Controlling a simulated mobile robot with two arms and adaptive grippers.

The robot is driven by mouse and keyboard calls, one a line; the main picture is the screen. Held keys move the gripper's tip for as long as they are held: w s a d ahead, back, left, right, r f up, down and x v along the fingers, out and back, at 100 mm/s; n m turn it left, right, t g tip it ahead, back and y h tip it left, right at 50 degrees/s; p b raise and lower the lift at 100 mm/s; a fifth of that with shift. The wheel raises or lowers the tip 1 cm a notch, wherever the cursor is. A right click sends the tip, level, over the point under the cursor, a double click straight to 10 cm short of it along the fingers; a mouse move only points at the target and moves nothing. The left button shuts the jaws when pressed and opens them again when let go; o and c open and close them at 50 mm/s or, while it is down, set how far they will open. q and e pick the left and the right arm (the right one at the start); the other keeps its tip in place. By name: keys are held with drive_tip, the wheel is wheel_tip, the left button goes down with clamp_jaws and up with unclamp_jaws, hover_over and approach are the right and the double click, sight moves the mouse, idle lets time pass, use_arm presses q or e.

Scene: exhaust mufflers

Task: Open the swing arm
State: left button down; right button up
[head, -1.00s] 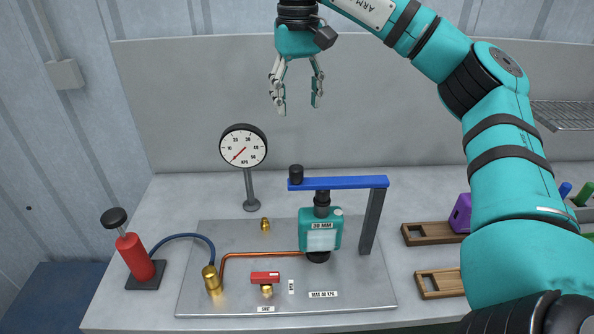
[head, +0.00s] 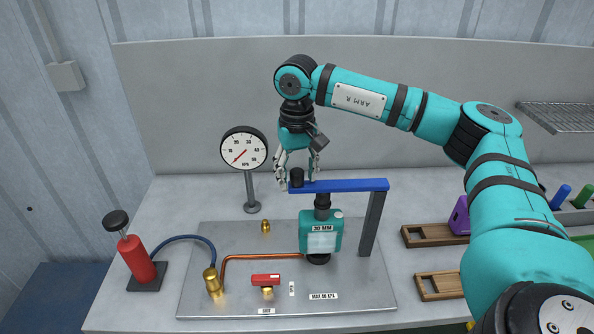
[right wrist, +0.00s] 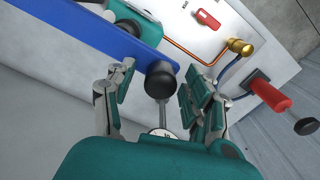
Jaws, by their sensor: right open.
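The swing arm is a blue bar (head: 345,185) lying across the top of a dark grey post (head: 372,223), above a teal cylinder (head: 320,235) labelled 30 MM. A black knob (head: 297,177) stands at its left end. My right gripper (head: 297,183) points down at that knob, with its fingers open on either side. In the right wrist view the knob (right wrist: 160,80) sits between the open fingers (right wrist: 155,95), with a gap on both sides, and the blue bar (right wrist: 85,35) runs to the upper left. My left gripper is not in view.
A pressure gauge (head: 244,148) on a stand is left of the bar. A red hand pump (head: 136,258) with a blue hose stands at far left. A red-handled valve (head: 265,280) is on the metal plate (head: 215,235). Wooden holders (head: 425,236) lie at right.

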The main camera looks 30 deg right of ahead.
drive_tip(key=shift+f, duration=0.1)
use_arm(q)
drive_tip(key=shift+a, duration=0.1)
use_arm(e)
clamp_jaws()
drive_tip(key=shift+w, duration=0.1)
idle(0.4)
